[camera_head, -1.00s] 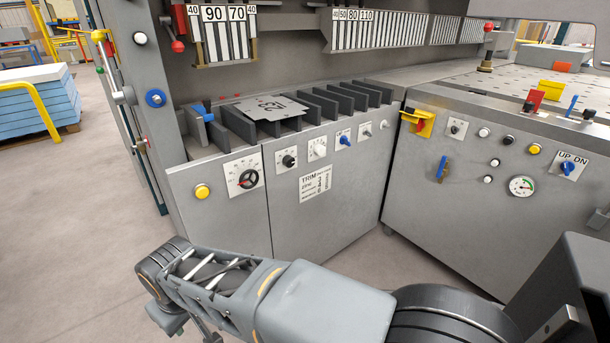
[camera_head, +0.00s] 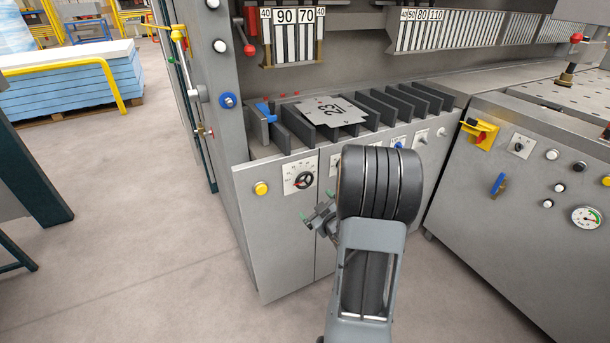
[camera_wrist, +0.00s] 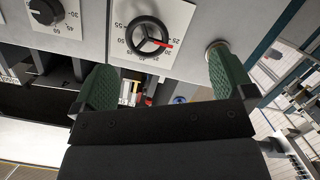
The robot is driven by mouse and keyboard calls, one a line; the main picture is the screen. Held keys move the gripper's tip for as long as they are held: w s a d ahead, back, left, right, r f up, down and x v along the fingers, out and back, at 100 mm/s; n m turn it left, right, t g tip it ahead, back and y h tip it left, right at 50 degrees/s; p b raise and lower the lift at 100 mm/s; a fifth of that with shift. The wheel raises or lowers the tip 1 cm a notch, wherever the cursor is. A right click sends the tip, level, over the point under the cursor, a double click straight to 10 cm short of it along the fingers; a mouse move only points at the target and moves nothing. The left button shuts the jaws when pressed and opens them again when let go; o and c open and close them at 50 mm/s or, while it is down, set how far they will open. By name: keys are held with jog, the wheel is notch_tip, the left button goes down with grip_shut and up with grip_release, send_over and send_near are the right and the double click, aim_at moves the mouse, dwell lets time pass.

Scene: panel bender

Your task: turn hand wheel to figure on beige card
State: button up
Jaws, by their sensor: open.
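The black three-spoke hand wheel (camera_head: 303,181) sits on a pale dial plate on the grey cabinet front. It also shows large in the wrist view (camera_wrist: 147,36), with a red pointer toward the right side of the scale, near what looks like 25. The exact reading is unclear. My gripper (camera_head: 315,212) is open and empty, just below the wheel and apart from it. In the wrist view the green fingertips of my gripper (camera_wrist: 160,75) are spread wide, with the wheel beyond the gap. No beige card is seen; my arm hides part of the panel.
A yellow button (camera_head: 261,188) is left of the wheel. Another black knob (camera_wrist: 46,10) is beside it in the wrist view. A grey plate marked 23 (camera_head: 330,109) lies on the dark dividers above. Clear floor (camera_head: 150,220) lies left of the cabinet.

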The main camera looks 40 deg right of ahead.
aim_at(305, 182)
jog(key=w+d, duration=0.1)
jog(key=w, duration=0.2)
jog(key=w+d+t, duration=0.1)
jog(key=w, duration=0.3)
jog(key=w+d+r+t+p, duration=0.1)
jog(key=w, duration=0.3)
jog(key=shift+w+d, duration=0.15)
jog(key=shift+w, duration=0.1)
jog(key=shift+c, duration=0.5)
jog(key=c, duration=0.8)
